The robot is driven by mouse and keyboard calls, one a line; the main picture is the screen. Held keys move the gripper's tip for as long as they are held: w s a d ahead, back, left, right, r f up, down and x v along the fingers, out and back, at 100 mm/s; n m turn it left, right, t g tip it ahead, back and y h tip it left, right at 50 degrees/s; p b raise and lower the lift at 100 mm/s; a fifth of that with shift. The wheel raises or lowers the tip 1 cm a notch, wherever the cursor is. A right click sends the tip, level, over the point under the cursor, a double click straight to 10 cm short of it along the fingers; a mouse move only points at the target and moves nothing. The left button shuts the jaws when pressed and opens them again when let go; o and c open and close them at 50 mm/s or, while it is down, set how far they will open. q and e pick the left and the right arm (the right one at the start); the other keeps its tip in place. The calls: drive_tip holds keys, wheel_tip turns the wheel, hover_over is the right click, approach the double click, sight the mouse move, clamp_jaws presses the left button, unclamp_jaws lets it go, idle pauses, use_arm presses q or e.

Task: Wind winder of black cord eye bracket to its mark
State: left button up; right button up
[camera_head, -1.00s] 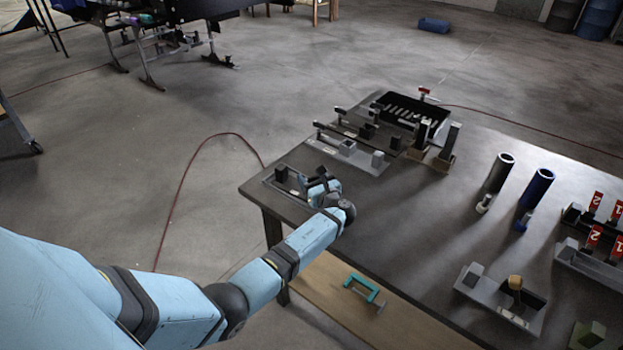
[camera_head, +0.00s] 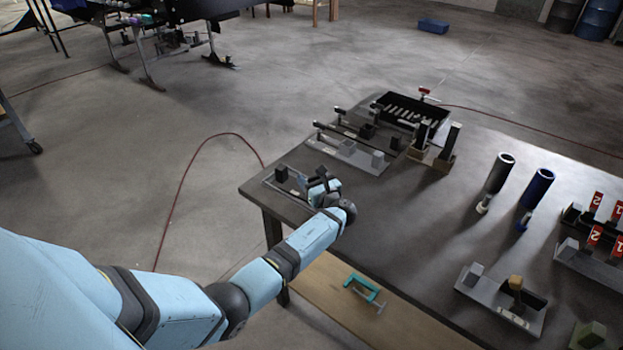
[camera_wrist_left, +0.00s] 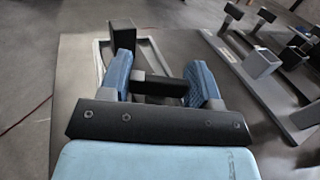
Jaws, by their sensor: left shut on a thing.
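The bracket nearest the table's left corner has a grey base plate (camera_head: 270,181) with an upright black block (camera_head: 281,173) on it. In the left wrist view the plate (camera_wrist_left: 152,57) and the black block (camera_wrist_left: 123,35) lie just beyond my fingers. My left gripper (camera_head: 318,182) is over the right part of this bracket. In the wrist view my left gripper (camera_wrist_left: 161,82) is shut on a short black bar (camera_wrist_left: 160,88), which looks like the winder. The cord and the mark cannot be made out. My right gripper is not in view.
Similar grey brackets (camera_head: 347,154) stand close behind, to the right of my gripper. A black tray (camera_head: 385,103) is farther back. Two tubes, one dark (camera_head: 499,175) and one blue (camera_head: 537,190), stand to the right. The table middle (camera_head: 420,220) is clear.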

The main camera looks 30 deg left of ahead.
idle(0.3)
use_arm(q)
drive_tip(key=o, duration=0.9)
drive_tip(key=shift+o, duration=0.2)
drive_tip(key=b+v, duration=0.1)
drive_tip(key=v, duration=1.3)
drive_tip(key=shift+a, duration=0.1)
